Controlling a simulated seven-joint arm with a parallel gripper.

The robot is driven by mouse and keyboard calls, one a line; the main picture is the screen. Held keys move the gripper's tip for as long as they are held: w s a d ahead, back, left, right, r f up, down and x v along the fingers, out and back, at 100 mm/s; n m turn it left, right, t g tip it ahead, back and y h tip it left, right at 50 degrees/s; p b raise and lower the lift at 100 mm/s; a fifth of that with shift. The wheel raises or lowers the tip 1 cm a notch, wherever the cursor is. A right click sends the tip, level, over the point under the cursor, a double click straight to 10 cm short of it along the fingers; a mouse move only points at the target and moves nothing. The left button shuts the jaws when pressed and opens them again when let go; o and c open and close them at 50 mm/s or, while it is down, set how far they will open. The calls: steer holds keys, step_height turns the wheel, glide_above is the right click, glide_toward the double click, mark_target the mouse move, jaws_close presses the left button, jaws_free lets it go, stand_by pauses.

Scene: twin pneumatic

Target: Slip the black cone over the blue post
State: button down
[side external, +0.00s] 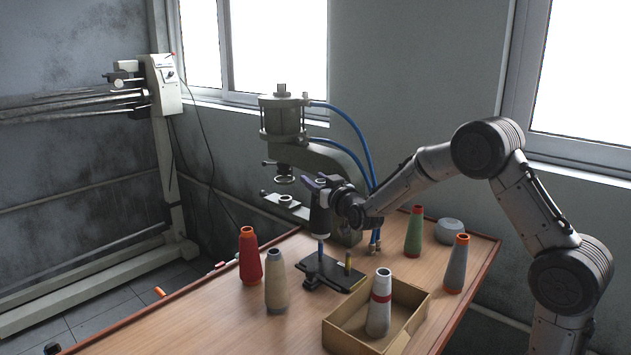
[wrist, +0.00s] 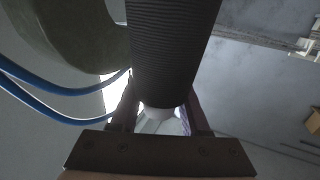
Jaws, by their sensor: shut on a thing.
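The black cone (side external: 320,216) is held upright by my gripper (side external: 321,184), which is shut on its upper end. In the wrist view the dark ridged cone (wrist: 175,50) fills the space between the two fingers of my gripper (wrist: 162,108). The blue post (side external: 320,249) stands on a black base plate (side external: 345,279) directly below the cone in the side view. The cone's lower end is at the top of the visible part of the post. I cannot tell whether the post's tip is inside it. A yellow post (side external: 348,262) stands on the same plate.
Red (side external: 249,257), beige (side external: 276,282), green (side external: 414,232) and grey (side external: 456,265) cones stand on the table (side external: 215,318). A press with blue hoses (side external: 284,125) stands close behind my gripper.

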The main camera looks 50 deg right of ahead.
mark_target(325, 217)
step_height(325, 217, down, 8)
stand_by(3.3)
steer(key=shift+c, duration=1.5)
jaws_free()
steer(key=v, duration=0.2)
steer(key=shift+s+a, duration=0.15)
steer(key=shift+s, duration=0.15)
step_height(325, 217, up, 7)
steer(key=shift+s, duration=0.15)
